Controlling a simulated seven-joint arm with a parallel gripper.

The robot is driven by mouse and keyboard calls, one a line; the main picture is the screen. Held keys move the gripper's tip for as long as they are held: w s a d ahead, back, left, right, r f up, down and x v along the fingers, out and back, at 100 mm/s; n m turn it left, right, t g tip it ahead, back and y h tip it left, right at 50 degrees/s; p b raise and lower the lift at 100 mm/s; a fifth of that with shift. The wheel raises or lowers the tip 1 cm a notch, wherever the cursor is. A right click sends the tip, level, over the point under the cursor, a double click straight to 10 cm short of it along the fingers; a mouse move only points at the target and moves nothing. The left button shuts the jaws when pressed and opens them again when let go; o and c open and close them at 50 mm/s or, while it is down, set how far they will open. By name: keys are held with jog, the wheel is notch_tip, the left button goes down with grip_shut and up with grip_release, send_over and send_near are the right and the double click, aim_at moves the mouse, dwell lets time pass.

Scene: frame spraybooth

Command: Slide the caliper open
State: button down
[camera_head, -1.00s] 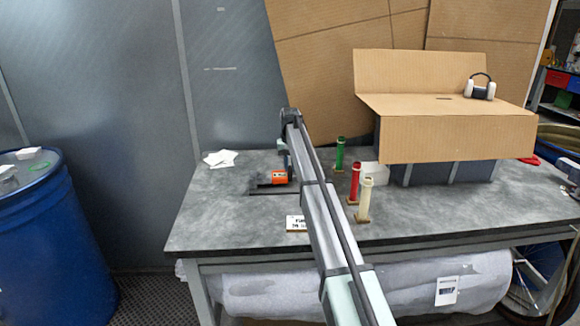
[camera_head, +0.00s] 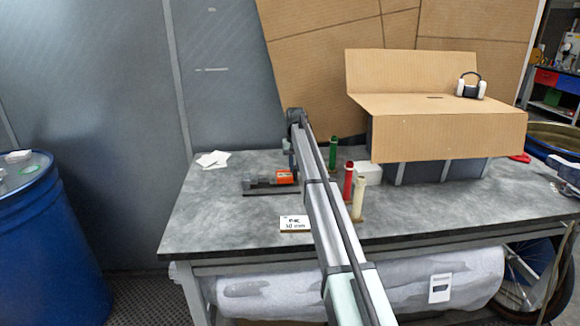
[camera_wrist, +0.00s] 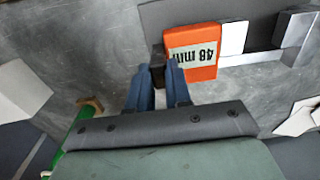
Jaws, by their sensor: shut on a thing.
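The caliper lies on the grey workbench, its dark rail (camera_head: 270,192) running left to right, with an orange slider (camera_head: 287,177) toward its right end. In the wrist view the slider (camera_wrist: 195,55) shows an upside-down readout of "48 mm". A pale strip of the caliper (camera_wrist: 232,38) shows between the slider and the grey fixed jaw (camera_wrist: 298,27). My gripper (camera_wrist: 159,75) is shut on a small dark tab (camera_wrist: 157,62) beside the slider. In the head view my arm hides the fingers.
A card (camera_head: 295,223) with print ending in "mm" lies in front of the caliper. Green (camera_head: 333,153), red (camera_head: 348,180) and cream (camera_head: 358,198) tubes stand right of my arm. A cardboard box (camera_head: 445,135) is behind. White papers (camera_head: 213,159) lie at back left; front left is clear.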

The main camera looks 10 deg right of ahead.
jog(key=c, duration=1)
grip_release()
jog(key=shift+c, duration=0.2)
jog(key=shift+r, duration=0.1)
notch_tip(320, 180, up, 14)
jog(key=shift+f, duration=0.2)
